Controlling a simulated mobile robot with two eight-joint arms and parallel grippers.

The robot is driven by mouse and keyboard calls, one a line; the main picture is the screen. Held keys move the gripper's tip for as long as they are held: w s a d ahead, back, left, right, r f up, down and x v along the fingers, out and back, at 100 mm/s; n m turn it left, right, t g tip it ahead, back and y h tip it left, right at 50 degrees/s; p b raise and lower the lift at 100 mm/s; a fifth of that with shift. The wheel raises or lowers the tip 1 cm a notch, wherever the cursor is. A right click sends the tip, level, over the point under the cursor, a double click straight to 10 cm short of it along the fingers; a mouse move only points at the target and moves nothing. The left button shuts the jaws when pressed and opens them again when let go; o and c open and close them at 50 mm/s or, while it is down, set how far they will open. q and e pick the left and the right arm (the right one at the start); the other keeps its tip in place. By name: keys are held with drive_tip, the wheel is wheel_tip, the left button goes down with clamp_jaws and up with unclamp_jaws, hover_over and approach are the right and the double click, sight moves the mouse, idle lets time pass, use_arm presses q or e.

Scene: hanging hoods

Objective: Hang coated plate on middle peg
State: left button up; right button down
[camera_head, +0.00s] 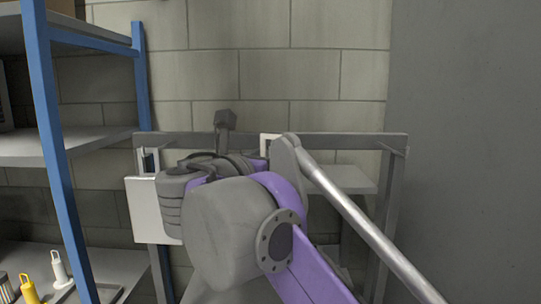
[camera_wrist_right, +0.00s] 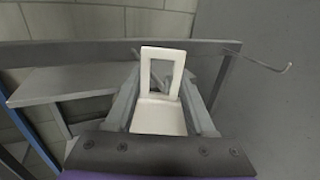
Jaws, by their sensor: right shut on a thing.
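The coated plate is a pale plate (camera_wrist_right: 158,117) with a rectangular loop at its top. In the right wrist view it stands between the two fingers of my right gripper (camera_wrist_right: 161,88), which is shut on it. In the head view a white corner of the loop (camera_head: 270,142) shows at the rack's crossbar (camera_head: 340,140); my right arm hides the rest. A thin grey piece shows through the loop in the wrist view; I cannot tell whether the middle peg passes through it. My left gripper is out of view.
Another white plate (camera_head: 150,208) hangs at the crossbar's left end. A bare right peg (camera_wrist_right: 262,62) sticks out at the other end. A blue-post shelf (camera_head: 55,150) stands left, with a yellow-handled item (camera_head: 28,288) and a white one (camera_head: 59,267) low down.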

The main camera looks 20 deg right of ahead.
drive_tip(key=shift+f+b, duration=0.45)
drive_tip(key=shift+f, duration=0.9)
idle(0.4)
drive_tip(key=shift+c, duration=0.9)
unclamp_jaws()
drive_tip(key=shift+s, duration=0.1)
